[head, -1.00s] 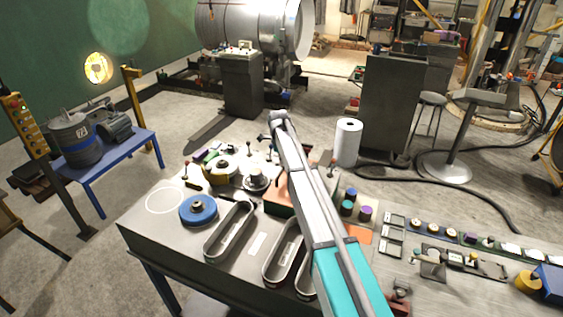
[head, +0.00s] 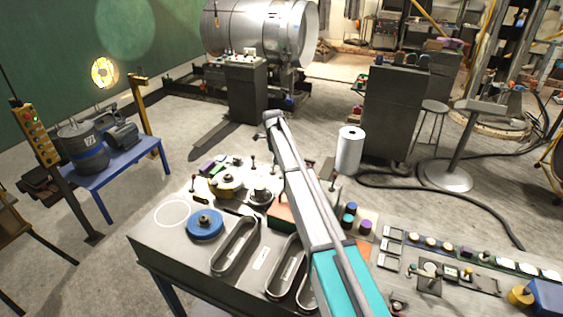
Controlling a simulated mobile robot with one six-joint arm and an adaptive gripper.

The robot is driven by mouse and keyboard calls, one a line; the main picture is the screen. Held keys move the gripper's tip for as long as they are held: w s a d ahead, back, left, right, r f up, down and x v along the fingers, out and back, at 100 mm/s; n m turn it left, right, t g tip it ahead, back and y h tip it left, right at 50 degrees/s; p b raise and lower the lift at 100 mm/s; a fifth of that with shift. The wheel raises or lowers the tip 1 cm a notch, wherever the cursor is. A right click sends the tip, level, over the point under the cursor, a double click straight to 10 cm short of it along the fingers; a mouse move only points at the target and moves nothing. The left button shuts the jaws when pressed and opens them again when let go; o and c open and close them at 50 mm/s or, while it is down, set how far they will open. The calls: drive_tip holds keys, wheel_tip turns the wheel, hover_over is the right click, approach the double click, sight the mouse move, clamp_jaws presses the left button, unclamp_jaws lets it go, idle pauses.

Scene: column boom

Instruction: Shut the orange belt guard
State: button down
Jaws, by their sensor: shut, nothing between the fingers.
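An orange-red box-like part (head: 281,216) sits on the grey workbench (head: 165,244), just left of my arm and partly covered by it. It may be the belt guard, but I cannot tell whether it is open or shut. A flat orange patch (head: 363,251) also shows to the right of my arm. My arm rises from the lower right across the bench and bends at its top, left of the white roll. My gripper cannot be made out, so its place relative to the orange part is hidden.
A blue disc (head: 205,224), a yellow round part (head: 225,184) and long oval loops (head: 235,246) lie on the bench. A white roll (head: 348,150) stands behind it. A blue table (head: 128,172) bears a motor at left. Open floor lies between.

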drive_tip(key=shift+w+a+r+p, duration=0.2)
drive_tip(key=shift+a+r+p, duration=0.15)
drive_tip(key=shift+r+p, duration=0.25)
drive_tip(key=shift+w+a+r+p, duration=0.15)
drive_tip(key=shift+a+r+p, duration=0.2)
drive_tip(key=shift+r, duration=0.3)
